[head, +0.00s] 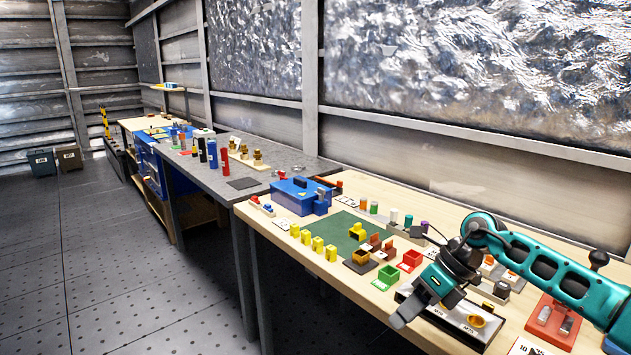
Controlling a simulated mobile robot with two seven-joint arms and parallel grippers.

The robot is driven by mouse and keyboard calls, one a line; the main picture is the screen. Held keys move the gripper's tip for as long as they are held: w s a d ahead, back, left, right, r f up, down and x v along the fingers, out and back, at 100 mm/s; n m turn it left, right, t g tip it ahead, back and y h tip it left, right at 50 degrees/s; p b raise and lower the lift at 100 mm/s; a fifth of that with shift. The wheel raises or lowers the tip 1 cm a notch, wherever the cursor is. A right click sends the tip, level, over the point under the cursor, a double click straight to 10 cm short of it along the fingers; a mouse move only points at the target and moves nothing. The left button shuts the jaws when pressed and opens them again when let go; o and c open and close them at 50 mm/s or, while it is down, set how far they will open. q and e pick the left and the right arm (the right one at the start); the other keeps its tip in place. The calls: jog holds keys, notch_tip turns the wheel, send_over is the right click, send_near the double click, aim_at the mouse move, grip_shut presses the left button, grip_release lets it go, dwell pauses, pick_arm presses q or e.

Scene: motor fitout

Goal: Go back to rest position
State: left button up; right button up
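My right arm comes in from the right edge, a teal arm over the near end of the wooden workbench (262,222). Its gripper (428,312) points down and left above the bench's front edge, beside a white-topped tray with labels (462,315). Its two grey fingers look spread apart, with nothing seen between them. My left gripper and arm are not in view.
A green mat (335,236) lies mid-bench with yellow blocks (318,244) along its front. Green (388,274) and red (411,259) bins stand near the gripper. A blue toolbox (300,194) stands farther back. The floor at left is clear.

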jog(key=s+a+m+t+y, duration=0.2)
jog(key=s+a+m+y, duration=0.25)
jog(key=a, duration=0.35)
jog(key=s+a+m+t+y, duration=0.2)
jog(key=s+a+m+y, duration=0.1)
jog(key=a+m+y, duration=0.4)
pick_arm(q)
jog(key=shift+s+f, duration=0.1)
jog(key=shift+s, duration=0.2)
pick_arm(e)
jog(key=s+d+f+m+t+h, duration=0.3)
jog(key=s+d+f+m+h, duration=0.5)
jog(key=m, duration=0.7)
jog(key=s+d+f+m+t+h, duration=0.4)
jog(key=s+d+f+m+h, duration=0.4)
jog(key=f+m, duration=0.4)
jog(key=m, duration=0.4)
jog(key=shift+s, duration=0.15)
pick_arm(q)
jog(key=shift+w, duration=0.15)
pick_arm(e)
jog(key=shift+d+f+h, duration=0.1)
jog(key=shift+h, duration=0.15)
